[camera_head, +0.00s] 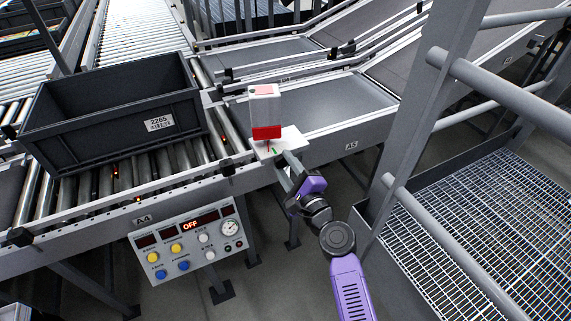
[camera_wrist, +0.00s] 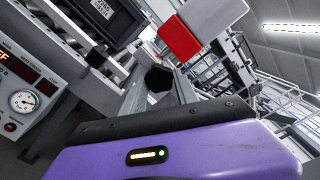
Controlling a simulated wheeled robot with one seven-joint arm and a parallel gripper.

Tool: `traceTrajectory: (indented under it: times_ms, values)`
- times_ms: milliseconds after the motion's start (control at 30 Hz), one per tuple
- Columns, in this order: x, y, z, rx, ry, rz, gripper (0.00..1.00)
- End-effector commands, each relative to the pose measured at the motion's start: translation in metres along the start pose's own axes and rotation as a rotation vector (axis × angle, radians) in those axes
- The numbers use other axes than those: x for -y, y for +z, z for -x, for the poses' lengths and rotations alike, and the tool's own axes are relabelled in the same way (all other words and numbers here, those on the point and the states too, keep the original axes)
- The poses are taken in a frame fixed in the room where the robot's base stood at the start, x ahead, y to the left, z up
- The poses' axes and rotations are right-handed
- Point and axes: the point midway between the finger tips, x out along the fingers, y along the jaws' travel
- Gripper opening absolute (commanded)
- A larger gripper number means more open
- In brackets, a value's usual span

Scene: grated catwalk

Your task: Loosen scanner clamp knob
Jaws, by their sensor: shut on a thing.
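The scanner (camera_head: 264,105) is a light box with a red lower face, standing above a small white plate (camera_head: 290,136) at the conveyor's side rail. The plate has a red and a green mark. In the wrist view the scanner's red face (camera_wrist: 179,40) is at the top. The black lobed clamp knob (camera_wrist: 158,79) shows there just below it, between my grey fingers. My gripper (camera_head: 283,162) reaches up to the plate from below and is shut on the knob.
A dark crate (camera_head: 60,146) labelled 2265 stands on the rollers at left. A control panel (camera_head: 189,243) reading OFF hangs below the rail. Grey guard rails (camera_head: 500,85) and a grated catwalk (camera_head: 500,220) lie at right.

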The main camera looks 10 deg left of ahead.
Motion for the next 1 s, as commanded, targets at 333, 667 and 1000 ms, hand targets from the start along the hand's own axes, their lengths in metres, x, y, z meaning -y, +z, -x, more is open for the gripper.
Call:
traceTrajectory:
  times_ms: [333, 667, 1000]
  values:
    - [0.0001, -0.0012, 0.0003, -0.002, -0.001, -0.029, 0.00]
    - [0.0000, -0.0012, 0.0003, -0.002, -0.001, -0.028, 0.57]
    - [-0.0002, -0.0007, 0.0020, -0.001, 0.000, -0.026, 0.57]
